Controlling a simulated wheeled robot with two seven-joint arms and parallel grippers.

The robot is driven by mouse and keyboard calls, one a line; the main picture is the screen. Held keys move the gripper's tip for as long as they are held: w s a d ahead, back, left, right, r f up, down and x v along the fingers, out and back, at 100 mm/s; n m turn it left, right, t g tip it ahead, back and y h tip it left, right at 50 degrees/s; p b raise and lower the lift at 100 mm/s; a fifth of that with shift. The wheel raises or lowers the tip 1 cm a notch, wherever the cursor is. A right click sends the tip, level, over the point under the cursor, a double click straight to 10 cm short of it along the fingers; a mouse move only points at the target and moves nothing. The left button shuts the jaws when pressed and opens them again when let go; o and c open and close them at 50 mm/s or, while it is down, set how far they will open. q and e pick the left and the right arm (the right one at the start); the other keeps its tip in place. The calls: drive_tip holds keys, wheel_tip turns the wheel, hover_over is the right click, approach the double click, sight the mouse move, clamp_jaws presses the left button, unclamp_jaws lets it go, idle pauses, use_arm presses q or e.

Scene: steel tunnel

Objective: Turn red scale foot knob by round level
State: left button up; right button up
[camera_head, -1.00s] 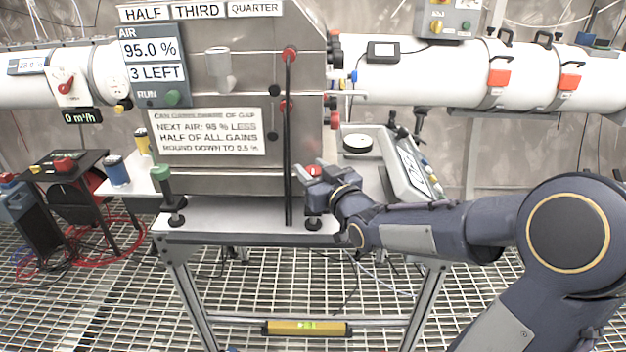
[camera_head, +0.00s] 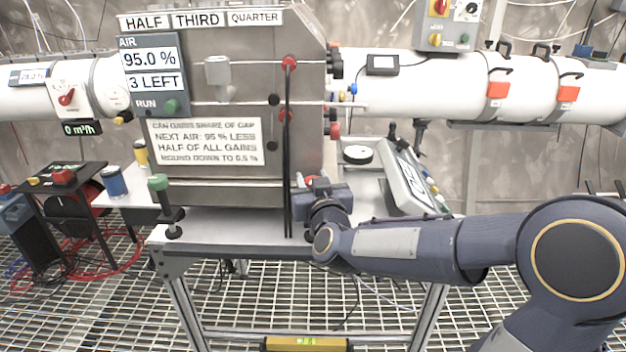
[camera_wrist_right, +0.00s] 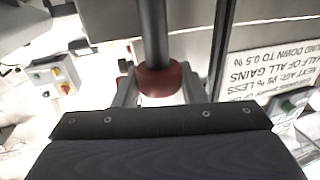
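The red knob (camera_head: 312,181) sits at the front right foot of the steel box on the table. My right gripper (camera_head: 318,184) is at it and partly covers it in the head view. In the right wrist view the red knob (camera_wrist_right: 162,80) is between the two fingers of my right gripper (camera_wrist_right: 158,90), with a dark stem running up the picture. I cannot tell whether the fingers press on it. A round white disc with a dark rim (camera_head: 358,154) lies right of the box; I cannot tell whether it is the round level. My left gripper is out of view.
The steel box (camera_head: 225,185) has a green knob (camera_head: 158,182) at its left foot. Thin dark rods (camera_head: 287,150) stand close left of my right gripper. A tilted panel (camera_head: 412,180) is to the right. A yellow bar level (camera_head: 305,344) is low on the frame.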

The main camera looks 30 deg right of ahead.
drive_tip(key=o, duration=0.4)
drive_tip(key=shift+o, duration=0.2)
drive_tip(key=v, duration=0.8)
drive_tip(key=shift+p, duration=0.3)
drive_tip(key=s+a+f+n+g+y, duration=0.1)
drive_tip(key=s+a+f+g+y, duration=0.25)
drive_tip(key=s, duration=0.35)
drive_tip(key=s+a+f+g+y, duration=0.3)
drive_tip(key=s+f+g, duration=0.15)
drive_tip(key=s, duration=0.25)
drive_tip(key=s+a+f+n+g+y, duration=0.1)
drive_tip(key=s+a+f+g+y, duration=0.2)
drive_tip(key=s+f, duration=0.3)
wheel_tip(320, 180, up, 17)
drive_tip(key=s+p, duration=0.1)
drive_tip(key=p, duration=1.5)
drive_tip(key=shift+g, duration=0.3)
